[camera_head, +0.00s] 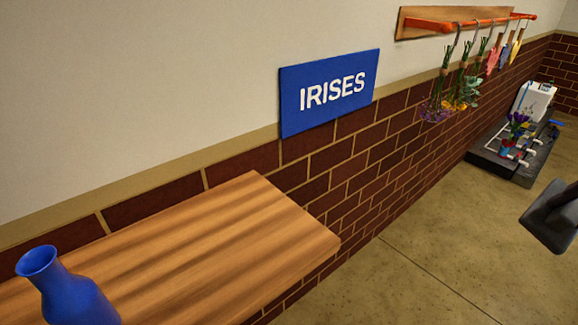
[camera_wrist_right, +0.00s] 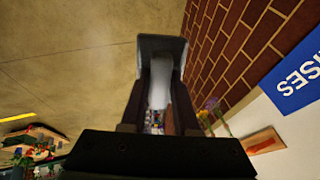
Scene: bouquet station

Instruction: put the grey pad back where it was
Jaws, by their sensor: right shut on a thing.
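The grey pad (camera_wrist_right: 160,43) shows in the right wrist view as a grey piece across the fingertips. My right gripper (camera_wrist_right: 160,68) is shut on it and holds it out over the floor. A pale grey part shows between the two dark fingers. In the head view my right gripper (camera_head: 550,217) is a dark shape cut off by the right edge; I cannot tell there where finger ends and pad begins. It is in the air, right of the wooden shelf. My left gripper is not in view.
A wooden shelf (camera_head: 215,235) bears a blue vase (camera_head: 75,290) at the left. A blue IRISES sign (camera_head: 330,92) is on the brick wall. Flower bunches and tools hang from an orange rail (camera_head: 470,23). A dark platform (camera_head: 510,165) with flowers stands far right. The floor between is clear.

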